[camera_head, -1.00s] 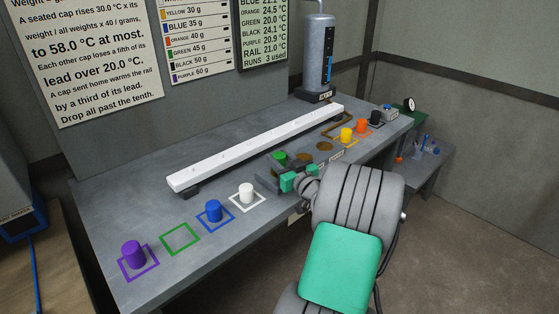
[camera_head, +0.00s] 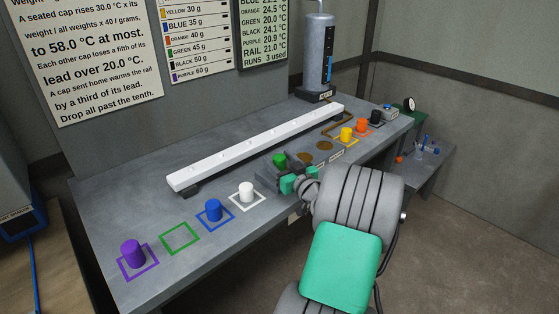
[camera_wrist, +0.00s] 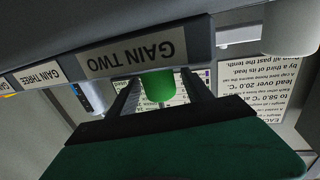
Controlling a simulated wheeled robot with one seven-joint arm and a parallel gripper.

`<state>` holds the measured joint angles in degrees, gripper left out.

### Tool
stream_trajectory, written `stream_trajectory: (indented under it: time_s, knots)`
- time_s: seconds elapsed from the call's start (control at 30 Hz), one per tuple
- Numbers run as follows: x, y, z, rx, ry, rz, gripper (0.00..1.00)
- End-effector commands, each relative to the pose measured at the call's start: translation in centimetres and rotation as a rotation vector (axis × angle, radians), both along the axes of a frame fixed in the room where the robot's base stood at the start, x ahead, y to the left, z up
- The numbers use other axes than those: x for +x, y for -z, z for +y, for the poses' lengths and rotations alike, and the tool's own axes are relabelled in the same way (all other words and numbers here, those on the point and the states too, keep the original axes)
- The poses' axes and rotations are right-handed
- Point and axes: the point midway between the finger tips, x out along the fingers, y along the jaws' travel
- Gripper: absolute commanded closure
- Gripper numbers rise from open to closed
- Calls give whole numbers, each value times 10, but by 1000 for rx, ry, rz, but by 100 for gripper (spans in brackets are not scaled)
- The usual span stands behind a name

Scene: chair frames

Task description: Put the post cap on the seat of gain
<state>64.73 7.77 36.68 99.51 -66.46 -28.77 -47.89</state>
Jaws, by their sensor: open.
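The green cap (camera_head: 279,160) stands upright near the middle of the bench, left of two bare brown round seats (camera_head: 308,158) (camera_head: 325,146). My gripper (camera_head: 281,172) is at the cap from the bench's front side. In the wrist view the green cap (camera_wrist: 158,84) shows between the two dark fingers of my gripper (camera_wrist: 160,92), with gaps on both sides. A GAIN TWO label (camera_wrist: 132,52) shows upside down beside it, with GAIN THREE (camera_wrist: 36,74) to its left. What the cap stands on is hidden, so I cannot tell which seat.
White (camera_head: 246,192), blue (camera_head: 213,211) and purple (camera_head: 132,253) caps stand left, with an empty green square (camera_head: 180,239) among them. Yellow (camera_head: 346,134), orange (camera_head: 361,125) and black (camera_head: 376,117) caps stand right. A white rail (camera_head: 255,148) lies behind; a grey cylinder (camera_head: 319,50) stands behind it.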

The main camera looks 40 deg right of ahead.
Motion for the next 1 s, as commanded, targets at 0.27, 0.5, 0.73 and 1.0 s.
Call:
stream_trajectory:
  time_s: [0.27, 0.5, 0.73, 1.0]
  knots:
    - [-47, 0, 6, 0, 8, 1, 42]
    - [-102, -1, 18, 0, 5, 1, 42]
    - [-118, -3, 24, 0, 0, -1, 42]
    - [-118, -3, 24, 0, 0, 0, 42]
